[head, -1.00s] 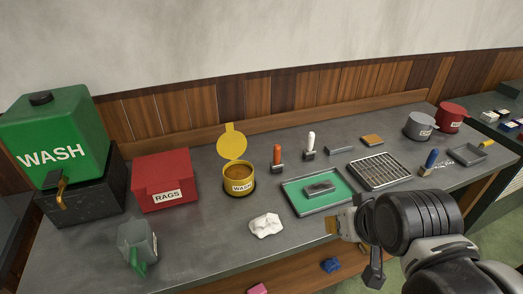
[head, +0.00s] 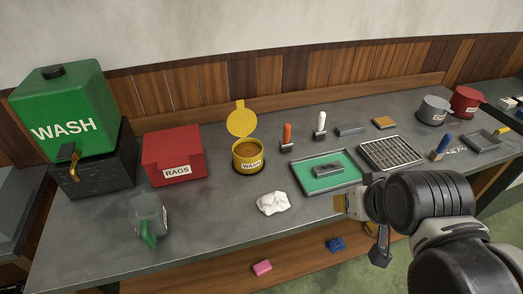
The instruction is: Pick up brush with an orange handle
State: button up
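The brush with an orange handle (head: 287,133) stands upright on the grey workbench (head: 225,215), with a dark head at its bottom. My gripper (head: 343,205) is at the lower right, near the bench's front edge and in front of the green tray, well apart from the orange brush. It is seen from the side and partly hidden by my wrist, so its opening is unclear.
A green-floored tray (head: 300,189) holding a grey block lies between my gripper and the brushes. A wire rack (head: 392,152) is to its right. A white crumpled rag (head: 273,203) lies in front of the pot. A blue-handled brush (head: 442,145) stands farther right.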

aim_at(286, 145)
jog(key=i+l+u, duration=0.1)
jog(key=i, duration=0.35)
jog(key=i+l, duration=0.35)
jog(key=i+u, duration=0.05)
